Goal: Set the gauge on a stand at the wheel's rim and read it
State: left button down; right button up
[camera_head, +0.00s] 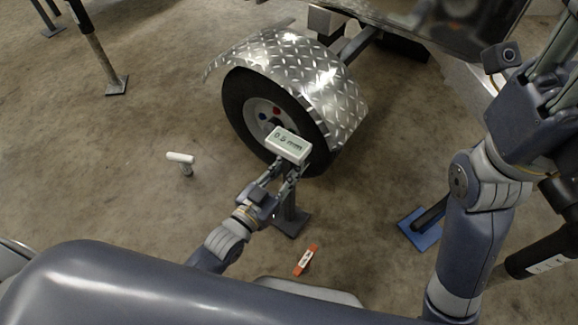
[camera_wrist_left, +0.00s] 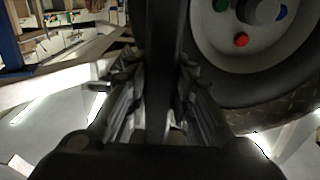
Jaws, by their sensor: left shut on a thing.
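The gauge (camera_head: 288,146) is a white box with a small display in front of the wheel's lower right side; its digits are too small to read surely. It sits above a dark stand with a square base plate (camera_head: 291,223). My left gripper (camera_head: 283,177) is shut on the stand's post just below the gauge. The left wrist view shows the dark post (camera_wrist_left: 163,60) between the fingers. The wheel (camera_head: 252,108) has a black tyre and pale rim with coloured nuts; its rim shows in the left wrist view (camera_wrist_left: 220,45). My right gripper (camera_head: 555,65) is partly cut off at the right edge.
A diamond-plate fender (camera_head: 290,70) covers the wheel's top. A white-handled tool (camera_head: 181,158) stands left; an orange level-like piece (camera_head: 306,259) lies near the stand. A blue plate (camera_head: 420,229) is at right and a dark support leg (camera_head: 100,60) at upper left. Floor left of the wheel is mostly clear.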

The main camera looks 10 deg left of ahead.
pick_arm(q)
jog(key=shift+w+r, duration=0.1)
jog(key=shift+r, duration=0.1)
jog(key=c, duration=1.4)
grip_release()
jog(key=shift+f, duration=0.3)
